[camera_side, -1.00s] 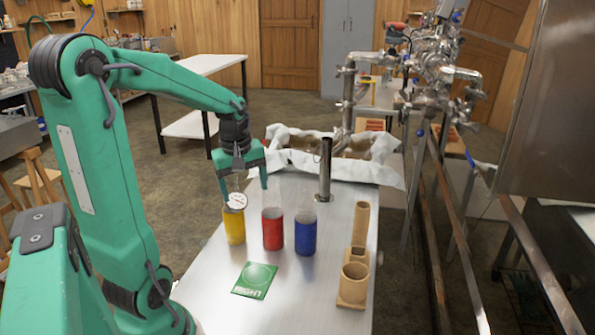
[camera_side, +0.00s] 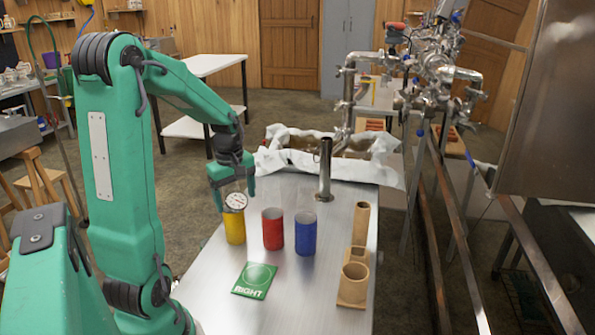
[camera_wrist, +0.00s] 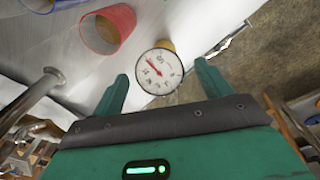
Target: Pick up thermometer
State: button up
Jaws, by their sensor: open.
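The thermometer (camera_side: 236,201) has a round white dial and stands in the yellow cup (camera_side: 234,228) with its dial above the rim. Its stem is hidden in the cup. My gripper (camera_side: 235,203) is open, pointing down, with its fingers on either side of the dial. In the wrist view the dial (camera_wrist: 159,71) faces the camera, just beyond and between the two open fingertips (camera_wrist: 163,78). I see no finger touching it. Most of the yellow cup is hidden behind the dial there.
A red cup (camera_side: 273,230) and a blue cup (camera_side: 305,234) stand to the right. A green card marked RIGHT (camera_side: 254,280) lies in front. A wooden holder (camera_side: 354,285), a metal cylinder (camera_side: 325,170) and a cloth-lined pan (camera_side: 290,157) share the metal table (camera_side: 310,295).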

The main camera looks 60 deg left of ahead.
aim_at(237, 210)
jog(key=shift+w+a+f, duration=0.1)
jog(key=shift+a+f, duration=0.05)
jog(key=shift+f, duration=1.15)
jog(key=shift+w+a+f, duration=0.1)
jog(key=shift+f, duration=1.2)
jog(key=c, duration=1)
jog(key=shift+o, duration=0.2)
jog(key=shift+r, duration=0.2)
notch_tip(237, 210, up, 10)
jog(key=shift+f, duration=0.15)
jog(key=shift+r, duration=1.3)
